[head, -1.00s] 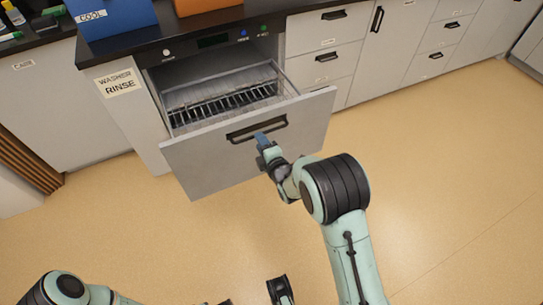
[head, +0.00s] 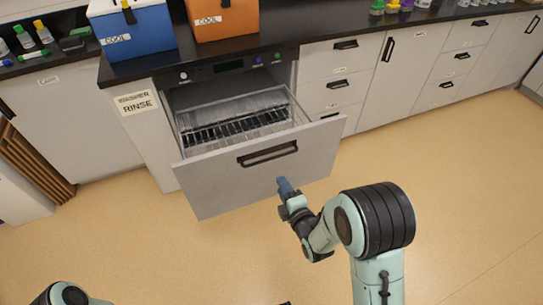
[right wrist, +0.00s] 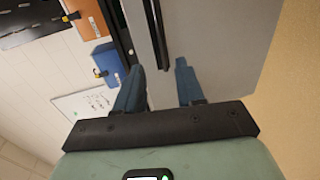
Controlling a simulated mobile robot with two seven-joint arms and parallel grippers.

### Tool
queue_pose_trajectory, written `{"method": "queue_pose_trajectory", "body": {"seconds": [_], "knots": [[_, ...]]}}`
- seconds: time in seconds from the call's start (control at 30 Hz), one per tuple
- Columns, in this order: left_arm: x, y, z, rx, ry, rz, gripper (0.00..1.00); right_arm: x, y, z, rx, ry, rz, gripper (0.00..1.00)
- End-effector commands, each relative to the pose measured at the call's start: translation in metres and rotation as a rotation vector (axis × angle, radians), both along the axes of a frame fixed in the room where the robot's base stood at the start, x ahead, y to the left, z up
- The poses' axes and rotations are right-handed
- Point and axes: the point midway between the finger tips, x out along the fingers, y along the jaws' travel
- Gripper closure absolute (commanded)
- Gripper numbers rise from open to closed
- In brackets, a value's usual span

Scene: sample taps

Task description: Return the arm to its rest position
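My right gripper (head: 284,186) is in front of the open washer drawer (head: 225,185), below and to the right of its dark handle (head: 268,153). In the right wrist view the two blue fingers of the right gripper (right wrist: 158,85) stand apart with nothing between them. The drawer front and handle (right wrist: 158,35) show beyond the fingers, apart from them. My left arm shows only as a piece at the bottom left of the head view; its gripper is out of sight.
The drawer is pulled out from the washer and holds a wire rack (head: 235,125). A blue box (head: 133,37) and an orange box (head: 222,18) stand on the dark counter above. Closed cabinets line the right. The tan floor (head: 450,190) in front is clear.

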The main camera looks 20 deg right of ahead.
Motion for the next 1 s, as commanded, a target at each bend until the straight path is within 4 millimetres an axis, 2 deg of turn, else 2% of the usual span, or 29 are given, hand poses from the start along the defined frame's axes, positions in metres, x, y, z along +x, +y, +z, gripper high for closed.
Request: {"method": "queue_pose_trajectory", "body": {"seconds": [0.23, 0.37, 0.47, 0.53, 0.63, 0.7, 0.8, 0.9, 1.0], "knots": [[0.000, 0.000, 0.004, 0.000, 0.000, 0.000, 0.57, -0.002, 0.000, -0.005, 0.028, 0.030, -0.009, 0.62], [-0.004, -0.001, 0.026, -0.005, 0.011, -0.005, 0.57, -0.022, -0.005, -0.038, 0.200, 0.209, -0.083, 0.62], [-0.008, -0.002, 0.052, -0.009, 0.026, -0.010, 0.57, -0.061, -0.007, -0.084, 0.451, 0.452, -0.238, 0.62], [-0.011, -0.003, 0.070, -0.014, 0.041, -0.015, 0.57, -0.102, -0.004, -0.116, 0.656, 0.639, -0.406, 0.62], [-0.014, -0.005, 0.095, -0.021, 0.063, -0.023, 0.57, -0.165, 0.009, -0.148, 0.934, 0.876, -0.697, 0.62], [-0.014, -0.006, 0.110, -0.024, 0.074, -0.027, 0.57, -0.207, 0.023, -0.158, 1.097, 1.009, -0.916, 0.62], [-0.013, -0.007, 0.127, -0.030, 0.088, -0.032, 0.57, -0.254, 0.046, -0.158, 1.272, 1.148, -1.198, 0.62], [-0.012, -0.008, 0.139, -0.032, 0.096, -0.036, 0.57, -0.283, 0.064, -0.151, 1.375, 1.231, -1.408, 0.62], [-0.011, -0.008, 0.143, -0.033, 0.100, -0.037, 0.57, -0.298, 0.075, -0.147, 1.422, 1.271, -1.525, 0.62]]}}
